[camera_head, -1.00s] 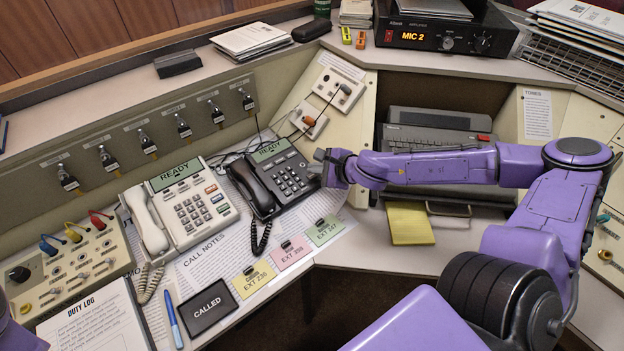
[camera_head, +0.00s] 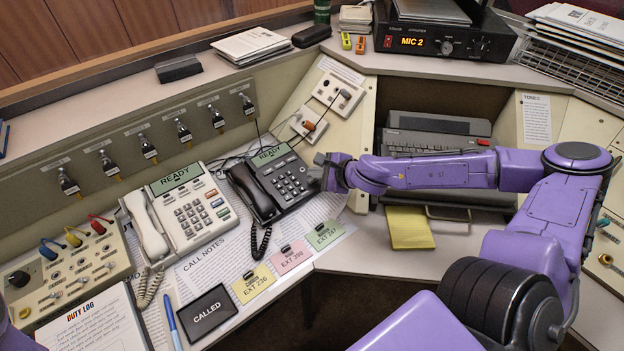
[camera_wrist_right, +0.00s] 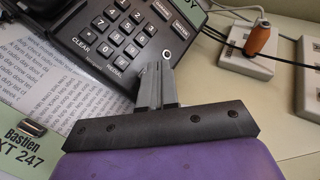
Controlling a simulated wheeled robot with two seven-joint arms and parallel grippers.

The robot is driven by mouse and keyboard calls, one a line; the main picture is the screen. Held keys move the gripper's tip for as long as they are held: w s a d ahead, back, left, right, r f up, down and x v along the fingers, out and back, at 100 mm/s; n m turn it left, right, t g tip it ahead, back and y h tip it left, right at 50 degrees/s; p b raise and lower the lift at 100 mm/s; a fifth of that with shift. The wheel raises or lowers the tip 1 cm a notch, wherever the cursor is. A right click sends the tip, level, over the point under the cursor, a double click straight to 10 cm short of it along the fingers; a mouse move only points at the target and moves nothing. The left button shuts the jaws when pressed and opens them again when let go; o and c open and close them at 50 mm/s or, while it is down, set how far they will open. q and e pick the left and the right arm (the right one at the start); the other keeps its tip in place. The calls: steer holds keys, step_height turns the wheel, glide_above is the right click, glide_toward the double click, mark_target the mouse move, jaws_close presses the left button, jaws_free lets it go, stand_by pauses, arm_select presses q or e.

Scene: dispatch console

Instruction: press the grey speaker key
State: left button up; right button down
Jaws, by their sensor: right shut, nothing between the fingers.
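The black desk phone (camera_head: 284,183) has a READY display and a dark keypad, with its handset on the left side. The wrist view shows its keypad (camera_wrist_right: 122,40) close up, with CLEAR among the labels. I cannot make out which key is the grey speaker key; the fingers may hide part of that area. My right gripper (camera_head: 322,160) is at the right edge of this phone. In the wrist view its fingertips (camera_wrist_right: 159,68) are together and empty, over the phone's lower right edge near a small ring mark. I cannot tell whether they touch it. My left gripper is not in view.
A cream phone (camera_head: 190,214) stands to the left. A socket box with an orange plug (camera_wrist_right: 261,40) and cables lies right of the black phone. Cards, including a green one (camera_head: 325,234), lie in front. A keyboard unit (camera_head: 436,135) sits behind my right arm.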

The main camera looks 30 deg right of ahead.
steer(key=shift+f, duration=0.1)
stand_by(0.7)
steer(key=shift+w+f+b, duration=0.1)
steer(key=shift+f+b, duration=0.25)
steer(key=shift+b, duration=0.1)
steer(key=shift+f+b, duration=0.35)
steer(key=shift+b, duration=0.05)
stand_by(0.3)
steer(key=shift+r, duration=0.1)
steer(key=shift+r+p, duration=0.7)
steer(key=shift+p, duration=0.25)
steer(key=r+p, duration=0.2)
steer(key=s+r+p, duration=0.1)
steer(key=r+p, duration=0.2)
steer(key=shift+p, duration=0.35)
stand_by(0.7)
